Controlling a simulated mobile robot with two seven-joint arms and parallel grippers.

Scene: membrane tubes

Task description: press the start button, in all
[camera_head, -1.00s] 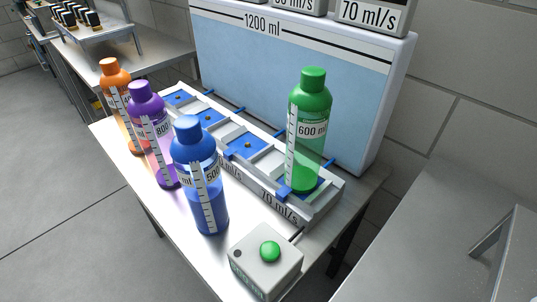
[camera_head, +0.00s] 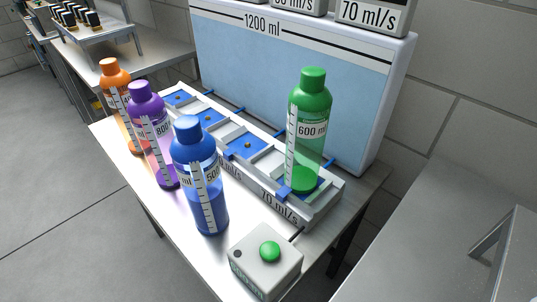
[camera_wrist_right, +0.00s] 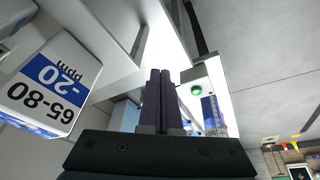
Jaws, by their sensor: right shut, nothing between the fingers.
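The start button is a round green button (camera_head: 270,251) on top of a small light-grey box (camera_head: 262,268) at the front end of the metal table. It also shows as a green disc in the right wrist view (camera_wrist_right: 196,90). My right gripper (camera_wrist_right: 160,74) is in the right wrist view only, its two dark fingers shut together with nothing between them. In that picture the button lies just right of the fingers, apart from them; the distance in depth is unclear. No gripper shows in the head view, and my left gripper is in neither view.
A blue bottle (camera_head: 201,185), a purple bottle (camera_head: 160,150) and an orange bottle (camera_head: 117,95) stand left on the table (camera_head: 125,172). A green bottle (camera_head: 308,135) stands on the slotted rack (camera_head: 325,208) behind the button box. A big 1200 ml tank (camera_head: 270,62) rises behind.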

